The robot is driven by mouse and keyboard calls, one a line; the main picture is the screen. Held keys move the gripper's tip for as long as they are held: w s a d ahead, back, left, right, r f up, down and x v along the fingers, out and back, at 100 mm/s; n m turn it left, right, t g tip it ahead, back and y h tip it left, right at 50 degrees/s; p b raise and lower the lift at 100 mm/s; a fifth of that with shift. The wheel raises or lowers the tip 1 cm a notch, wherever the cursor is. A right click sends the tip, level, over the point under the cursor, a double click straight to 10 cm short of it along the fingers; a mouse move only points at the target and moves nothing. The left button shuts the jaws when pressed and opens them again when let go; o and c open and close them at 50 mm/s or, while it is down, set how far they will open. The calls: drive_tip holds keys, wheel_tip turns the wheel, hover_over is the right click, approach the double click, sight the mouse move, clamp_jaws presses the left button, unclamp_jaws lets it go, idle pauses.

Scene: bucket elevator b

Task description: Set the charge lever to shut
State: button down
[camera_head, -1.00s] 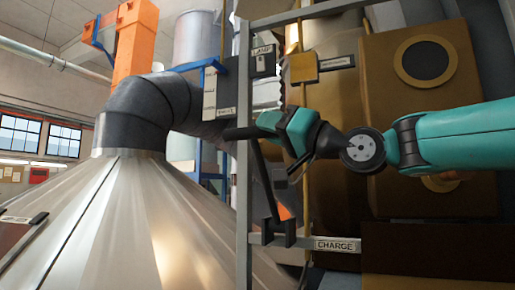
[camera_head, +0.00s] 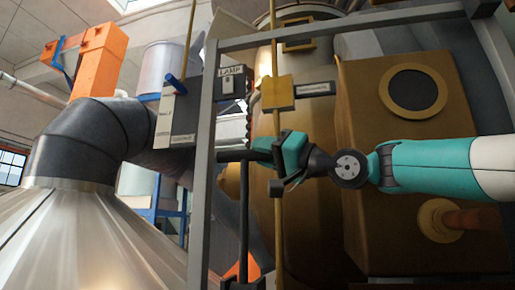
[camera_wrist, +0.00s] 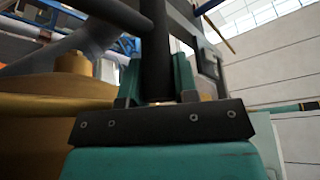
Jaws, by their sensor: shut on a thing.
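The charge lever (camera_head: 244,215) is a dark rod standing about upright in the head view, with a dark horizontal grip at its top. Its foot is cut off by the lower edge, and the CHARGE label is not in view. My gripper (camera_head: 270,155) is shut on the right end of the grip. In the wrist view the dark grip (camera_wrist: 157,45) runs away from between my fingers (camera_wrist: 157,85).
A grey frame post (camera_head: 203,180) stands just left of the lever. A thin brass rod (camera_head: 278,225) runs close by my gripper. A LAMP switch box (camera_head: 232,85) is above. A large brown-gold box (camera_head: 410,150) is behind my arm, and a metal cone (camera_head: 90,235) is at left.

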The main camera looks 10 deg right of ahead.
drive_tip(key=shift+w+d+f+m+h, duration=0.15)
drive_tip(key=shift+w+f+m+h, duration=0.15)
drive_tip(key=shift+w+f, duration=0.35)
drive_tip(key=shift+s, duration=0.1)
drive_tip(key=c, duration=0.9)
unclamp_jaws()
drive_tip(key=shift+d, duration=0.15)
drive_tip(key=shift+r, duration=0.15)
drive_tip(key=shift+s+r, duration=0.1)
